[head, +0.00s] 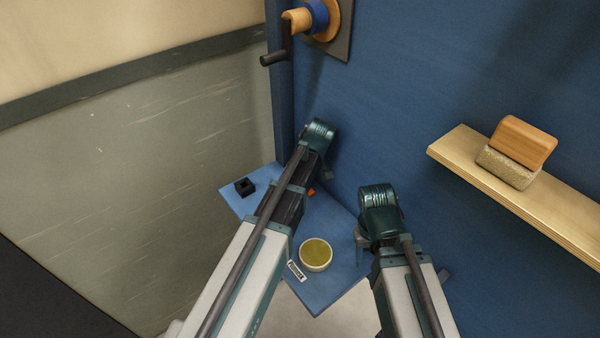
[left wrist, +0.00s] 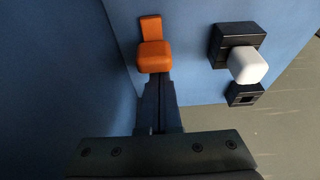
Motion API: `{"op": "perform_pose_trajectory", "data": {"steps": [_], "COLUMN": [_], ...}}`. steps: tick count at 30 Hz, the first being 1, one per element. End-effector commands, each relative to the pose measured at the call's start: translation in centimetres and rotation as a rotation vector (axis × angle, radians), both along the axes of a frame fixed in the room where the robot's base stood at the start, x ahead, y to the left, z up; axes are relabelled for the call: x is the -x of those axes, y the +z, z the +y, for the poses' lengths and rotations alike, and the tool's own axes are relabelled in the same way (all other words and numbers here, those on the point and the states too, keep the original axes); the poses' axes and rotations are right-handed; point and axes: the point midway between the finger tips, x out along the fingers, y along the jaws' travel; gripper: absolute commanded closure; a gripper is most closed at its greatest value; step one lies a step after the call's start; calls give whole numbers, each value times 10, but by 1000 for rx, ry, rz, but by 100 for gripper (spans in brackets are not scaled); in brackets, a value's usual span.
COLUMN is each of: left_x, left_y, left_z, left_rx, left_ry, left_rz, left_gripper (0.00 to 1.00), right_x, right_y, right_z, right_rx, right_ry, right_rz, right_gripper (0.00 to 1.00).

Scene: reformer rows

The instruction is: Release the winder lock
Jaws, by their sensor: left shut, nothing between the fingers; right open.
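An orange lever-like part (left wrist: 153,56) with a flat orange tab behind it shows in the left wrist view. A bit of orange (head: 311,191) also shows beside my left arm in the head view. My left gripper (left wrist: 157,82) is shut and empty, its tips right at the orange part; I cannot tell whether they touch. A winder crank (head: 277,56) with a wooden hub and blue ring is on the blue wall at the top. My right gripper (head: 362,243) is open and empty above the blue panel's right side. I cannot tell for sure which part is the lock.
The blue panel (head: 329,291) carries a round dish (head: 316,254), a white label (head: 296,271) and a small black block (head: 244,187). The left wrist view shows a black housing with a white knob (left wrist: 247,65). A wooden shelf (head: 462,150) holds an orange-brown block (head: 524,141).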

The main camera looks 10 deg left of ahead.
Motion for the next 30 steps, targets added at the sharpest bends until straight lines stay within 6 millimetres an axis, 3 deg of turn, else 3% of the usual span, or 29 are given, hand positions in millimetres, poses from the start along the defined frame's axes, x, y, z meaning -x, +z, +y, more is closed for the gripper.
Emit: {"op": "perform_pose_trajectory", "data": {"steps": [4,8,22,30], "left_x": [19,26,23,-1], "left_y": [0,0,-1,-1], "left_z": [-22,-31,-28,-3], "left_rx": [3,3,7,2], "left_ry": [-5,-1,0,-2], "left_rz": [2,1,7,-1], "left_gripper": [100,100,100,100], "right_x": [0,0,0,0], "right_y": [0,0,0,0], "right_z": [0,0,0,0], "right_rx": [0,0,0,0], "right_ry": [0,0,0,0], "right_rz": [0,0,0,0], "right_gripper": [50,50,50,50]}}
